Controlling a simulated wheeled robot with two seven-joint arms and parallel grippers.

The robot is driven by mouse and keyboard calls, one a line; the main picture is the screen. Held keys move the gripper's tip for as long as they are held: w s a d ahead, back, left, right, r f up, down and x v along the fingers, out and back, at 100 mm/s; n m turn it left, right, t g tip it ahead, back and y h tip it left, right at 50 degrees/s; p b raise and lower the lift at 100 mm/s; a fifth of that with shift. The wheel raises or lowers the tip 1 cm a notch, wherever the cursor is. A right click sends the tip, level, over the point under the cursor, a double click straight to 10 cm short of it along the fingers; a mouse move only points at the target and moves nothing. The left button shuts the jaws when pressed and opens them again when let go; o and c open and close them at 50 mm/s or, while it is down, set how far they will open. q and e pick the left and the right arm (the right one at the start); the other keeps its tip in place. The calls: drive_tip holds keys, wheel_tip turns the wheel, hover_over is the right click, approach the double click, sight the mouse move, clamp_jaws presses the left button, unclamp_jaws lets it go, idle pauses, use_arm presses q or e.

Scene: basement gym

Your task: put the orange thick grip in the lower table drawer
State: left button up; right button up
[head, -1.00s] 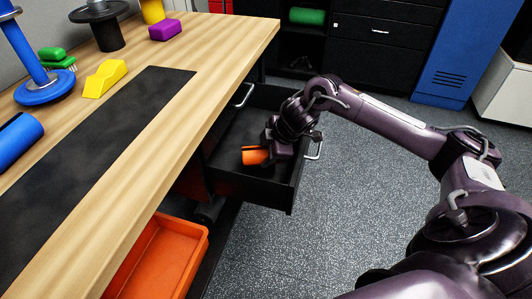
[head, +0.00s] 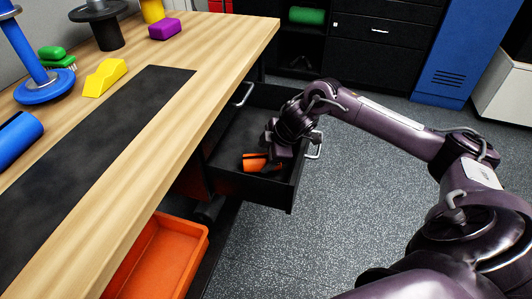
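The orange thick grip (head: 255,162) is inside the open black lower drawer (head: 245,188), near its front end. It appears to lie on or just above the drawer floor; I cannot tell which. My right gripper (head: 268,163) reaches down into the drawer at the grip, with a dark finger across part of it. The fingers are mostly hidden by the wrist, so whether they still clasp the grip is unclear. The drawer hangs under the wooden table (head: 225,50). My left gripper is not in view.
On the table are a yellow block (head: 105,78), a purple block (head: 165,30), a blue dumbbell (head: 45,88) and a black mat (head: 100,130). An orange bin (head: 185,235) sits below the table.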

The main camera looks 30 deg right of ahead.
drive_tip(key=p+v, duration=0.1)
drive_tip(key=v, duration=0.7)
drive_tip(key=shift+w+r+p, duration=0.1)
drive_tip(key=shift+w+p, duration=0.15)
drive_tip(key=shift+p, duration=0.1)
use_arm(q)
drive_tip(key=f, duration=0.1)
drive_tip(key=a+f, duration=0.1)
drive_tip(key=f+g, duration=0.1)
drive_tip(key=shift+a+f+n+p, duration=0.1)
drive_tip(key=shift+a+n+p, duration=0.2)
use_arm(e)
drive_tip(key=v, duration=0.5)
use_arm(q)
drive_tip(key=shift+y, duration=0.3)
